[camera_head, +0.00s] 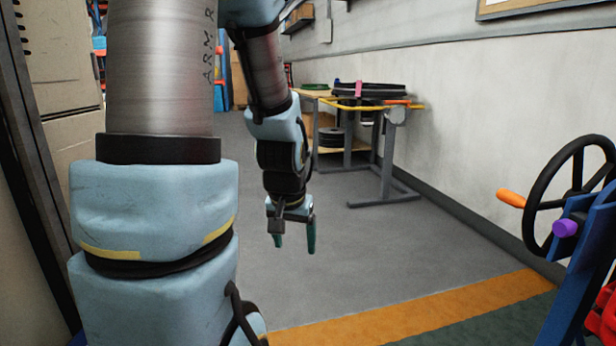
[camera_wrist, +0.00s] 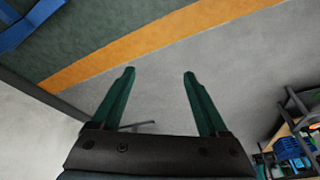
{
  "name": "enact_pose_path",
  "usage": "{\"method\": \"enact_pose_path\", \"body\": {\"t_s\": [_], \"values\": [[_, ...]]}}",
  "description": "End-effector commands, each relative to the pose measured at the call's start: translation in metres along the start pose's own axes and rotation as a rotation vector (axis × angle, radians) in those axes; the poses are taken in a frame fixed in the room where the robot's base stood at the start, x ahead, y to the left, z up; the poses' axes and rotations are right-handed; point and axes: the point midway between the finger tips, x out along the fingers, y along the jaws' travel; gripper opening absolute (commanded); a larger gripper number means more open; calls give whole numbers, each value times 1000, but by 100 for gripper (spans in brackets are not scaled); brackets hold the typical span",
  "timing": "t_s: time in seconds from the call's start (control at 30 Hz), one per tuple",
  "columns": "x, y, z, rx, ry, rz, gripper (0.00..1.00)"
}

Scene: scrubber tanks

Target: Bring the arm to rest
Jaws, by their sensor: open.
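My arm fills the left and middle of the head view, with its thick lower link close to the camera and the forearm hanging down. My gripper (camera_head: 296,245) points down over the bare grey floor (camera_head: 370,250). In the wrist view my gripper (camera_wrist: 159,72) has its two green fingers spread apart, with nothing between them but floor. It touches nothing that I can see.
A workbench (camera_head: 385,185) with black rings stands behind my gripper to the right, against the wall. A black handwheel (camera_head: 533,200) with an orange handle (camera_head: 511,198) on a blue frame (camera_head: 578,270) is at the right. A tan cabinet (camera_head: 65,130) is close at the left. An orange floor stripe (camera_head: 420,312) crosses the front.

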Motion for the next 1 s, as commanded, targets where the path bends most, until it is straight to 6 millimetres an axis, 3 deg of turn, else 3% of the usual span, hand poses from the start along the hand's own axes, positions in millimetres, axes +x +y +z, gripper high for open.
{"method": "enact_pose_path", "body": {"t_s": [0.17, 0.2, 0.53, 1.0], "values": [[-28, -26, 61, -190, -181, -8, 78], [-43, -24, 54, -181, -180, -7, 78], [-113, -26, 29, -172, -177, -6, 78], [-252, -30, -17, -171, -176, -6, 78]]}}
